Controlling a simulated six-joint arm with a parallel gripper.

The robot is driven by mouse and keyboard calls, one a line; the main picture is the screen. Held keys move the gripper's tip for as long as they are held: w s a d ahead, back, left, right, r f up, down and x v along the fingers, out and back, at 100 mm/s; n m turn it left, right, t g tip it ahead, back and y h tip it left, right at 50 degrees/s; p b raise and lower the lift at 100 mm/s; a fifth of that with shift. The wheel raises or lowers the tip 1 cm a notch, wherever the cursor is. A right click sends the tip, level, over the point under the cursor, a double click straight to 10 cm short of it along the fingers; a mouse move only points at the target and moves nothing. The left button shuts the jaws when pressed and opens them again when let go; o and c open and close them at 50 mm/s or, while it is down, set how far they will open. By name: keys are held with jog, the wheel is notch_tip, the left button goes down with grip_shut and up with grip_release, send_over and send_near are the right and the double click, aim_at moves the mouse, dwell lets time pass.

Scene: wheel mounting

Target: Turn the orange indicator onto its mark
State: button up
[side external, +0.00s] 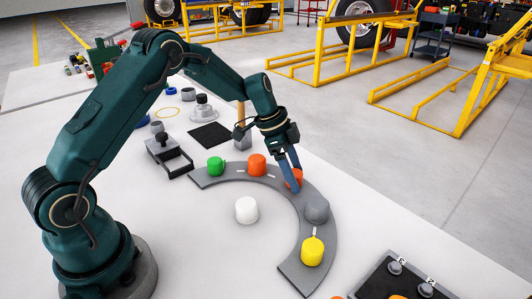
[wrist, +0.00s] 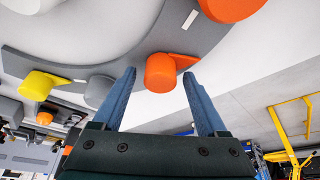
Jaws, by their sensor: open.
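A curved grey panel (side external: 323,262) lies on the white table with a row of coloured knobs. An orange knob (side external: 294,181) is partly hidden by my gripper (side external: 291,172). In the wrist view, this orange indicator (wrist: 160,72) has a pointer toward the right. My gripper's blue fingers (wrist: 159,74) are open, one on either side of it, with gaps visible; I cannot tell their exact height. A second orange knob (side external: 257,164) stands to its left in the side view. A white mark (wrist: 190,19) shows on the panel between the two orange knobs.
A grey knob (side external: 316,209) and a yellow knob (side external: 312,252) stand on the near part of the panel, a green knob (side external: 216,166) at its left end. A white knob (side external: 246,210) stands on the table inside the curve. A dark box (side external: 375,285) is at front right.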

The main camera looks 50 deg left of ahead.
jog(key=shift+f, duration=0.1)
grip_shut()
jog(key=shift+d, duration=0.1)
